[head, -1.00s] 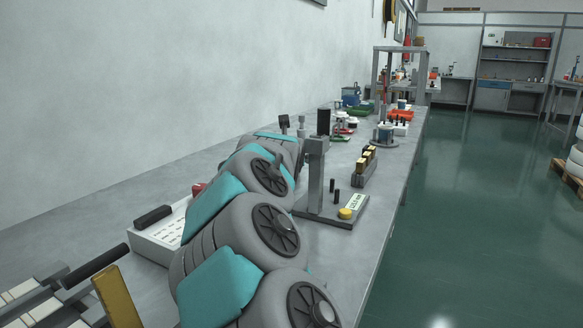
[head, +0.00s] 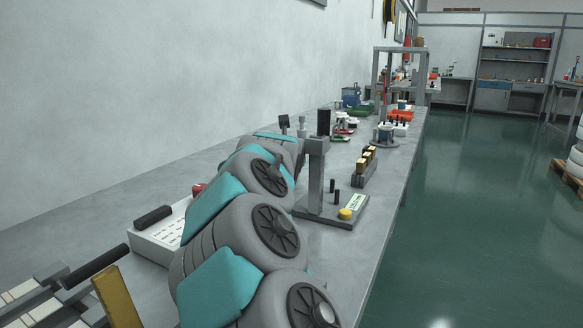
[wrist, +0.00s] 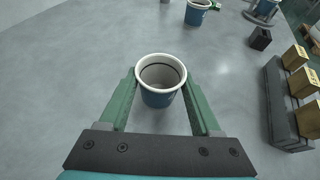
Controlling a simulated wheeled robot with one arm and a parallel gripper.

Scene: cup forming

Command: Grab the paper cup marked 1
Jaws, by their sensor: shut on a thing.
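A paper cup (wrist: 160,98) with a white rim and a blue outer wall stands upright in the middle of the wrist view, open end towards the camera. My gripper (wrist: 159,86) has its two green fingers on either side of the cup, shut on it. No number can be read on the cup from here. A second blue cup with a white rim (wrist: 197,13) stands farther off at the top of the wrist view. In the head view my own arm hides the held cup and my gripper.
Brass blocks (wrist: 302,83) in a dark holder stand to the right of the held cup; the holder also shows in the head view (head: 364,174). A press-like stand with a yellow button (head: 345,214) is beside my arm. The grey bench left of the cup is bare.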

